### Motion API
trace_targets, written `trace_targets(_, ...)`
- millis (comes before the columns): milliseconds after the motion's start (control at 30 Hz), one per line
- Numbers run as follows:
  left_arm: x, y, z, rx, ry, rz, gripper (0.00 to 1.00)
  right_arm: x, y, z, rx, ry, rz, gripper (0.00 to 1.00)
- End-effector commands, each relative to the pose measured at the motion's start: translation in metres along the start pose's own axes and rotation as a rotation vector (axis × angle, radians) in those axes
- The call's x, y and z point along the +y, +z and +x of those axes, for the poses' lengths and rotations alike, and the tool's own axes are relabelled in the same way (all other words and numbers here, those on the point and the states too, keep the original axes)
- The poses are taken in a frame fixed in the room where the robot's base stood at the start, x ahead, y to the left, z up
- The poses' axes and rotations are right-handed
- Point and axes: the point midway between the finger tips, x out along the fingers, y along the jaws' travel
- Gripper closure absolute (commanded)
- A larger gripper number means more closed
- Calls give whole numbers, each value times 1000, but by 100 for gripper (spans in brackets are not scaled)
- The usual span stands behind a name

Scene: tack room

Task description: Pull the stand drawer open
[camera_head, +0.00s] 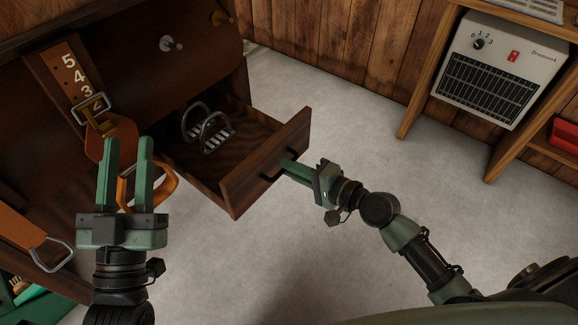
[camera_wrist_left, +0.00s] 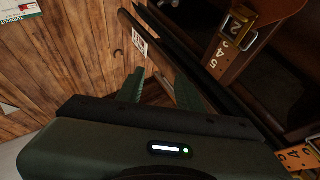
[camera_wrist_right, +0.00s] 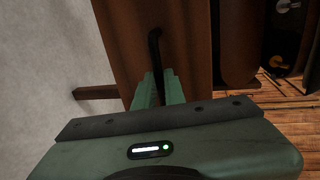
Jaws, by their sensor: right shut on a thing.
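The stand drawer (camera_head: 262,166) is a dark wooden drawer, pulled well out of the stand (camera_head: 130,50) in the head view. A pair of metal stirrup-like loops (camera_head: 207,128) lies inside it. A dark bar handle (camera_head: 277,166) is on its front; the handle also shows in the right wrist view (camera_wrist_right: 154,45). My right gripper (camera_head: 287,168) is shut on the drawer handle. My left gripper (camera_head: 126,148) is open and empty, raised in front of the stand near a hanging leather strap.
A numbered strap with a buckle (camera_head: 72,75) hangs on the stand. An orange strap (camera_head: 25,228) with a metal loop is at the left. A heater (camera_head: 497,68) sits in a wooden shelf unit at the right. The grey floor around the drawer is clear.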

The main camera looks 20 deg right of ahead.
Motion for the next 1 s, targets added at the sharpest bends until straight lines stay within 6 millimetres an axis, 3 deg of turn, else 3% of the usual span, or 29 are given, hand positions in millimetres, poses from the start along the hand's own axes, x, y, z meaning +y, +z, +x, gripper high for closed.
trace_targets(167, 0, 0, 0, 0, 0, 0, 64, 1, 0, 0, 0, 1, 0, 100)
trace_targets(200, 0, 0, 0, 0, 0, 0, 64, 1, 0, 0, 0, 1, 0, 87)
trace_targets(267, 0, 0, 0, 0, 0, 0, 64, 1, 0, 0, 0, 1, 0, 70)
trace_targets(300, 0, 0, 0, 0, 0, 0, 64, 1, 0, 0, 0, 1, 0, 68)
trace_targets(667, 0, 0, 0, -3, 0, 0, 64, 1, 0, -5, 1, 3, -1, 68)
trace_targets(1000, -2, 12, -1, -63, -4, 3, 64, 3, 0, -60, 0, 6, 0, 68)
